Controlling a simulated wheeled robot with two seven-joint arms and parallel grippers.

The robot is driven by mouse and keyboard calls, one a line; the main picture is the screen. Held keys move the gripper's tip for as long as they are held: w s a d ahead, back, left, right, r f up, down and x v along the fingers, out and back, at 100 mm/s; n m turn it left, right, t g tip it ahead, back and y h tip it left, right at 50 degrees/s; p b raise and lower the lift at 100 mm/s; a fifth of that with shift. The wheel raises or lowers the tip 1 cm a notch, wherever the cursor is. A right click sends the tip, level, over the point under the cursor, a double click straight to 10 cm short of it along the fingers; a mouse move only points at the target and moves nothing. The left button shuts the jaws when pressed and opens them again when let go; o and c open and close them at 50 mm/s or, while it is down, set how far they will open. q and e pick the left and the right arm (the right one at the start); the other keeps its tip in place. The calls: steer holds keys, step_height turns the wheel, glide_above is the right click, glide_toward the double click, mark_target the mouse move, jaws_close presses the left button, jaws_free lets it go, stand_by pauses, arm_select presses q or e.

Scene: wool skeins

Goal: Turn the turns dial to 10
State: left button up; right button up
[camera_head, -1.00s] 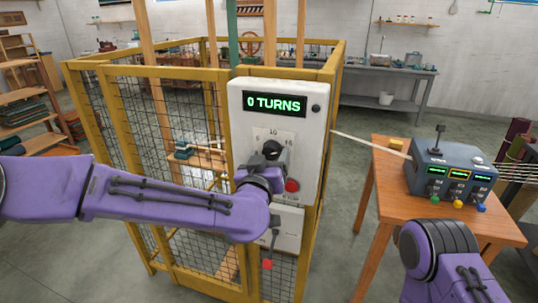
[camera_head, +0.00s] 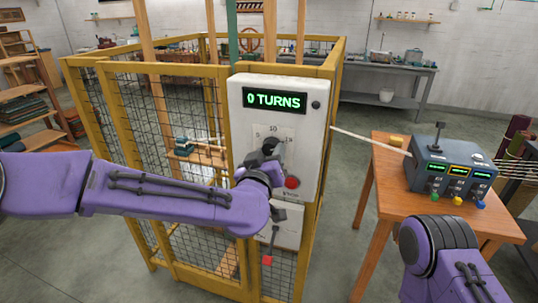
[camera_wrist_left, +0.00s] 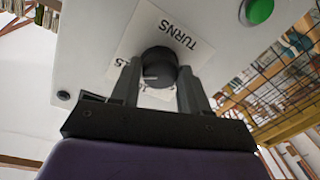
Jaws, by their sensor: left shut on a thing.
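The turns dial (camera_head: 273,146) is a black knob on a white control box (camera_head: 312,130) fixed to the yellow cage. A scale plate (camera_head: 286,133) around it shows 5, 10 and 16 in the head view. The display (camera_head: 275,101) above reads 0 TURNS in green. My left gripper (camera_head: 264,159) is shut on the dial; the left wrist view shows its two fingers on either side of the black knob (camera_wrist_left: 158,66). The dial's pointer is hard to make out. Of my right arm only a purple link shows; its gripper is out of view.
A red button (camera_head: 291,182) sits just below right of the dial, and a lever with a red end (camera_head: 268,260) hangs lower on the cage. The green button (camera_wrist_left: 259,10) shows in the left wrist view. A wooden table (camera_head: 393,188) with a grey machine (camera_head: 450,170) stands at right.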

arm_select(q)
steer(key=n, duration=0.5)
steer(key=shift+g, duration=0.3)
steer(key=n+b, duration=0.1)
steer(key=n, duration=0.5)
steer(key=shift+r+h+b, duration=0.2)
steer(key=shift+h+b, duration=0.1)
steer(key=shift+b, duration=0.1)
steer(key=o, duration=1.1)
steer(key=shift+c, duration=0.2)
steer(key=b+v, duration=0.2)
steer(key=v, duration=0.8)
steer(key=shift+s+a+r, duration=0.2)
